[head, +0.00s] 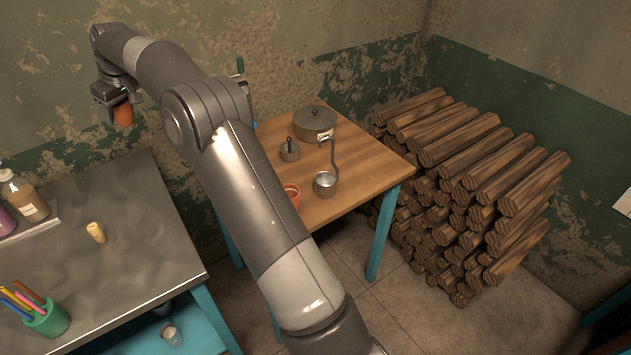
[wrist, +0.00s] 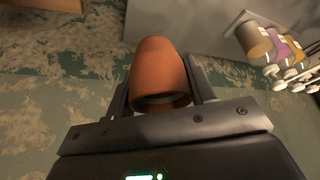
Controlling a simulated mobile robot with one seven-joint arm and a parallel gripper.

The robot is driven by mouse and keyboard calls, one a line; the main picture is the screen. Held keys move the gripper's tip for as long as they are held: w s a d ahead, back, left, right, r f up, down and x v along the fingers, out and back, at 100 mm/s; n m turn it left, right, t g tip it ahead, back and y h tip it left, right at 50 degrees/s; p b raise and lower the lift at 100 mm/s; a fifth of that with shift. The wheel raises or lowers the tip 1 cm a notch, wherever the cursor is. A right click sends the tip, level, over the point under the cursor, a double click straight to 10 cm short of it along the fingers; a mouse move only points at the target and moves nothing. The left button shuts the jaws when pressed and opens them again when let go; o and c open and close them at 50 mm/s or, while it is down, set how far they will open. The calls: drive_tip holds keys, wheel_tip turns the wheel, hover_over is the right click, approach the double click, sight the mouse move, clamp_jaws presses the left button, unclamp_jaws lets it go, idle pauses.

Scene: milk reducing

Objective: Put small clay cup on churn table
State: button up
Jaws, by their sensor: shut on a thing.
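A small orange clay cup (head: 123,115) is held by my gripper (head: 116,102) at the upper left, high above the back of the grey bench. In the wrist view the cup (wrist: 159,72) sits between the two fingers of my gripper (wrist: 160,90), which touch its sides. The wooden table with blue legs (head: 345,184) stands to the right, beyond my arm. It bears a lidded grey pot (head: 315,122), a small dark pot (head: 289,151), a metal ladle cup with a hooked handle (head: 325,183) and another clay cup (head: 293,195), partly hidden by my arm.
The grey bench (head: 125,245) at left holds a cork (head: 96,232), a green pencil cup (head: 47,318) and bottles (head: 25,197). A log stack (head: 465,190) stands right of the table. My arm hides the table's left part.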

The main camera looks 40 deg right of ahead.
drive_tip(key=s+d+m+h, duration=0.1)
drive_tip(key=s+d+m, duration=0.25)
drive_tip(key=d, duration=1.75)
drive_tip(key=s+d+m+h, duration=0.15)
drive_tip(key=s+d, duration=0.35)
drive_tip(key=d, duration=1.5)
drive_tip(key=s+d+m+h, duration=0.3)
drive_tip(key=s+d+m, duration=0.4)
drive_tip(key=s+d, duration=2.5)
wheel_tip(320, 180, down, 15)
drive_tip(key=shift+y, duration=0.25)
drive_tip(key=w+a+f, duration=0.1)
drive_tip(key=w+f, duration=0.1)
drive_tip(key=w, duration=0.2)
drive_tip(key=w+f, duration=0.3)
drive_tip(key=w, duration=0.1)
drive_tip(key=w+a+f, duration=0.1)
drive_tip(key=w+f, duration=0.1)
drive_tip(key=w, duration=0.2)
drive_tip(key=shift+a+f, duration=0.35)
drive_tip(key=shift+f, duration=2)
drive_tip(key=shift+f, duration=0.1)
